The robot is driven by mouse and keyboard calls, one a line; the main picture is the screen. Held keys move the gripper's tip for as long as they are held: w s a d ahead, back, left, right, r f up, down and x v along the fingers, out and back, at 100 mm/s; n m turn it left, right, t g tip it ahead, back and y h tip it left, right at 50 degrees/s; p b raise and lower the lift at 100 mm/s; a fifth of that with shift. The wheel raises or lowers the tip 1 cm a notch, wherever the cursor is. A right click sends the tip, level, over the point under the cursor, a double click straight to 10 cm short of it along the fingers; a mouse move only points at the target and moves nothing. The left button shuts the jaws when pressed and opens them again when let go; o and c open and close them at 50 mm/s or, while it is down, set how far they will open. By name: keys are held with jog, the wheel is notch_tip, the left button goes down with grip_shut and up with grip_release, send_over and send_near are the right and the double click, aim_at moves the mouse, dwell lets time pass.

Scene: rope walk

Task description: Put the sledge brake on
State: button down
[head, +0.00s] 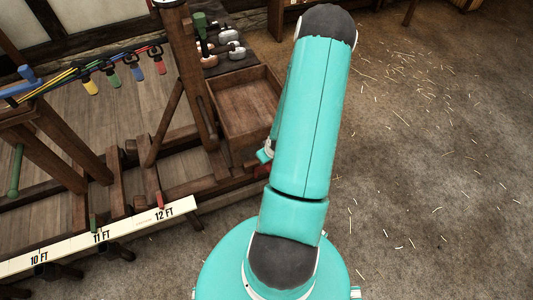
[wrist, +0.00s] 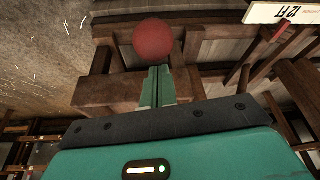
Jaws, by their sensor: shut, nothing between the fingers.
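A round red knob (wrist: 153,40) shows in the wrist view, just beyond my fingertips, against dark wooden beams. Whether it belongs to the brake cannot be told. My gripper (wrist: 155,74) is shut and empty, its green fingers together and pointing at the knob's lower edge. Whether they touch it is not clear. In the head view my arm hides most of the gripper; only a teal bit (head: 265,152) shows at the right end of the wooden sledge frame (head: 178,147). A dark red piece (head: 262,170) shows just below it, partly hidden by my arm.
A marked white scale board (head: 130,231) runs along the frame's near side. An open wooden tray (head: 272,128) stands behind the frame's right end. Coloured-handled hooks (head: 112,77) hold strands at left. The straw-strewn floor (head: 430,180) at right is clear.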

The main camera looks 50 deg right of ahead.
jog(key=shift+s+a+f, duration=0.4)
jog(key=shift+s, duration=0.3)
jog(key=shift+s+a+f, duration=0.4)
jog(key=shift+s, duration=0.3)
jog(key=w+d+r, duration=0.2)
jog(key=w, duration=0.3)
jog(key=s+a+v, duration=0.1)
jog(key=v, duration=0.8)
jog(key=shift+s, duration=0.4)
jog(key=shift+w+a, duration=0.1)
